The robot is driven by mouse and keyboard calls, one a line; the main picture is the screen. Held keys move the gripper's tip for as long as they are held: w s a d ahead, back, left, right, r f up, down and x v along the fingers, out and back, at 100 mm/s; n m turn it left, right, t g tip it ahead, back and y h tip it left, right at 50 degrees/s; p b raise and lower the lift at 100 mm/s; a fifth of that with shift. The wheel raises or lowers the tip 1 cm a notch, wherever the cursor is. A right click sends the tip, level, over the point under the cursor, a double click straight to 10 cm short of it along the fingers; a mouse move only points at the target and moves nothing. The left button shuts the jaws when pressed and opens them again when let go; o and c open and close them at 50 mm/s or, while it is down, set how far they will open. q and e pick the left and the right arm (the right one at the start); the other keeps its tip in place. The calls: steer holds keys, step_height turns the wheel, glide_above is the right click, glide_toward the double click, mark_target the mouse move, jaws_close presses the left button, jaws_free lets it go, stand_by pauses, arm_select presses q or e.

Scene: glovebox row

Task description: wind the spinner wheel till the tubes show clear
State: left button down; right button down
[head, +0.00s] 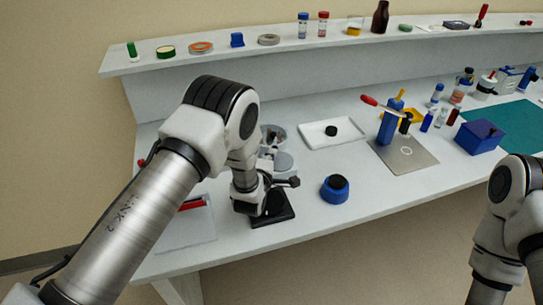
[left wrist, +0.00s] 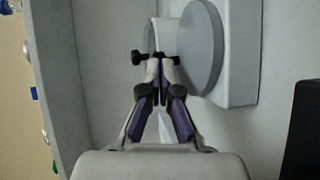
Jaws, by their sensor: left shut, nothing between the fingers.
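A grey disc-shaped wheel (left wrist: 203,48) stands against a white housing (left wrist: 243,60) in the left wrist view, with small dark knobs (left wrist: 137,57) to its left. A round grey part (head: 283,163) in the head view, partly behind my left arm, looks like the same device, with a clear round part (head: 271,134) behind it. My left gripper (left wrist: 162,68) is shut and empty. Its tips are close to the wheel and knobs; I cannot tell if they touch. In the head view my arm largely hides the fingers. I cannot tell the tubes' clarity. My right gripper is out of frame.
A black square base (head: 275,208) and a blue round pot (head: 335,188) stand near the front edge. A white tray (head: 318,140) and a metal plate (head: 408,158) with a blue stand lie to the right. A raised shelf (head: 340,42) with several small items runs along the back.

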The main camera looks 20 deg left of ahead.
arm_select(q)
steer(key=shift+w+a+m+h+b, duration=0.1)
steer(key=shift+m+h+b, duration=0.2)
steer(key=shift+m+h, duration=0.25)
steer(key=shift+w+a+m+h+b, duration=0.1)
steer(key=shift+m+h+b, duration=0.25)
steer(key=shift+h, duration=0.4)
steer(key=m+h+b, duration=0.1)
steer(key=h, duration=0.1)
steer(key=m+g+h, duration=0.1)
steer(key=w+m+h+b, duration=0.1)
steer(key=m+h, duration=0.1)
steer(key=shift+a+f+g+h+b, duration=0.1)
steer(key=shift+a+g+h+b, duration=0.2)
steer(key=shift+g, duration=0.1)
steer(key=m+g+h, duration=0.1)
steer(key=m+g+h+b, duration=0.1)
steer(key=m+h, duration=0.1)
steer(key=shift+w+d+g+h, duration=0.15)
steer(key=shift+w+g+h, duration=0.15)
steer(key=shift+w, duration=0.25)
steer(key=shift+w+d, duration=0.15)
steer(key=shift+d, duration=0.05)
steer(key=shift+r, duration=0.2)
